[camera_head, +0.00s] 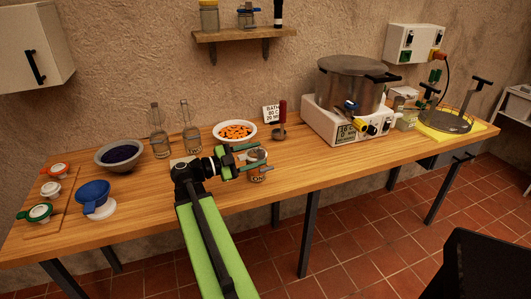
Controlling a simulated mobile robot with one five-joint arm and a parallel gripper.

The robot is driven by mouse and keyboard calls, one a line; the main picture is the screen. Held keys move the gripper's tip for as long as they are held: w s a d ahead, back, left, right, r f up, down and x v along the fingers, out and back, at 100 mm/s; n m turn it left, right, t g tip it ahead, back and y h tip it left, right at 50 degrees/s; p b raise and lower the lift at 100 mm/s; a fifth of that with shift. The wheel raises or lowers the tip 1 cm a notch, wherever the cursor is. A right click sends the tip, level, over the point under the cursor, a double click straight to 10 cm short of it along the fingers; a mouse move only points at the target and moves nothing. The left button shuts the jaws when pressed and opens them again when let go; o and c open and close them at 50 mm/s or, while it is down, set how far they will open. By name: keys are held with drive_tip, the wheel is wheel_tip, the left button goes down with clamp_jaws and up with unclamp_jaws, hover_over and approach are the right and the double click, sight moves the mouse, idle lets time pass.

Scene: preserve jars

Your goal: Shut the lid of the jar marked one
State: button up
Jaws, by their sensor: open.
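A small jar (258,172) stands near the front edge of the wooden table, at the middle of the picture. It has an orange-brown band with white lettering, partly legible as "ON". A grey round top (257,154) shows at its upper end; at this size I cannot tell how far the lid is open. My gripper (249,158), with green fingers, is open at the jar's upper left side. The fingers overlap the jar's left edge in the picture, and I cannot tell whether they touch it.
Behind stand a bowl of orange pieces (235,132), a red-handled tool (282,113) and two glass bottles (191,128). A large pot (349,85) on a white heater is at right. The table right of the jar is clear.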

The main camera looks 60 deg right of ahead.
drive_tip(key=v, duration=1.2)
drive_tip(key=shift+w+a, duration=0.2)
drive_tip(key=shift+a, duration=0.05)
